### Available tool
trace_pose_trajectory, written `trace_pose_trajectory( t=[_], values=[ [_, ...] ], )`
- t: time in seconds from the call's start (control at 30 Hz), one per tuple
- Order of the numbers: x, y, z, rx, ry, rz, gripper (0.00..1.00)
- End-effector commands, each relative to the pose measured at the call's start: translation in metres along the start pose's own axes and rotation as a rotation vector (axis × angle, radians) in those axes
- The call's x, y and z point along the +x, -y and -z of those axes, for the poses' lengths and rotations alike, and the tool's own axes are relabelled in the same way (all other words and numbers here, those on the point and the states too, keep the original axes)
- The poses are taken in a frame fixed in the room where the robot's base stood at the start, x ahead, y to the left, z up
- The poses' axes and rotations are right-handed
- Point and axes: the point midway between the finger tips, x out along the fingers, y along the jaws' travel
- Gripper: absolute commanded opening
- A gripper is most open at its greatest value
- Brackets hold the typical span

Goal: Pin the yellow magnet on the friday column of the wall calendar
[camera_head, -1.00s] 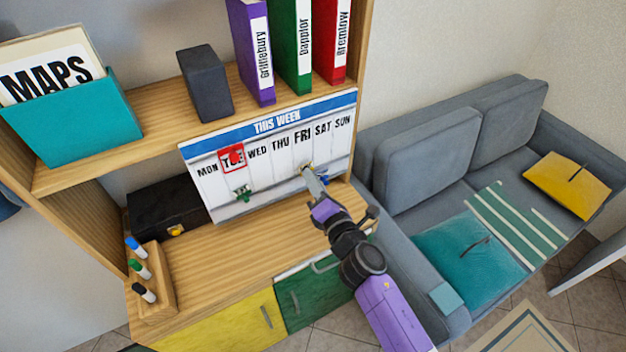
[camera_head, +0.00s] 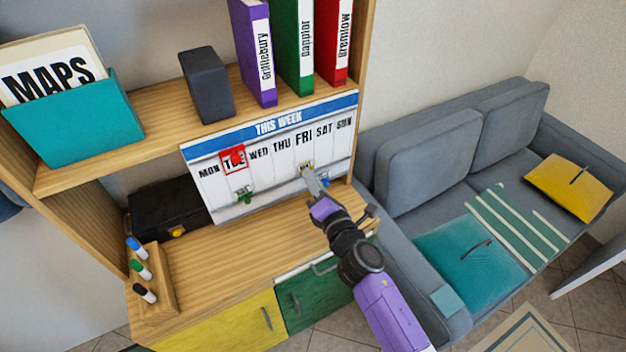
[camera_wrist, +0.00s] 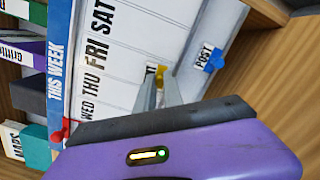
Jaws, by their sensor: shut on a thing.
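The white wall calendar (camera_head: 213,192) with a blue "THIS WEEK" header hangs on the shelf unit, and in the wrist view its day columns (camera_wrist: 135,45) run sideways. My gripper (camera_head: 307,172) is at its lower part, below the FRI label (camera_head: 303,138). In the wrist view my gripper (camera_wrist: 160,88) is shut on the small yellow magnet (camera_wrist: 161,73), beside a white card whose text is mostly hidden. The magnet is at or very near the calendar face; I cannot tell whether it touches.
A red magnet (camera_head: 238,156) marks TUE, and a green magnet (camera_head: 244,196) is lower left. A blue magnet (camera_wrist: 216,62) holds a "POST" card. A black case (camera_head: 160,212) and a marker holder (camera_head: 168,289) stand on the wooden counter (camera_head: 225,255), whose middle is clear.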

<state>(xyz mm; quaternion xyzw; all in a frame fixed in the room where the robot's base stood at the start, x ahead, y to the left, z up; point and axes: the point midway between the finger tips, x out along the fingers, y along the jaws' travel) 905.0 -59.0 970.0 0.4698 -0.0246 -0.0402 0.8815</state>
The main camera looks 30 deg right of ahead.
Motion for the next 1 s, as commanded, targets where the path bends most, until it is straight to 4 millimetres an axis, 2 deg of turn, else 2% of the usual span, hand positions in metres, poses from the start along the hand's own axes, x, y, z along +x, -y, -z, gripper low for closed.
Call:
trace_pose_trajectory(
  t=[0.27, 0.3, 0.4, 0.43, 0.77, 0.87, 1.0],
  values=[
    [0.001, 0.0, 0.0, 0.0, 0.0, 0.0, 0.0],
    [0.001, 0.0, 0.0, 0.0, 0.0, 0.0, 0.14],
    [0.001, 0.0, 0.0, 0.0, 0.0, 0.0, 0.34],
    [0.001, 0.0, 0.0, 0.0, 0.0, 0.0, 0.38],
    [-0.001, 0.0, 0.0, 0.0, 0.0, 0.0, 0.38],
    [-0.009, 0.001, 0.001, 0.0, -0.001, 0.0, 0.38],
    [-0.03, 0.001, 0.002, 0.0, -0.002, 0.0, 0.38]
  ],
)
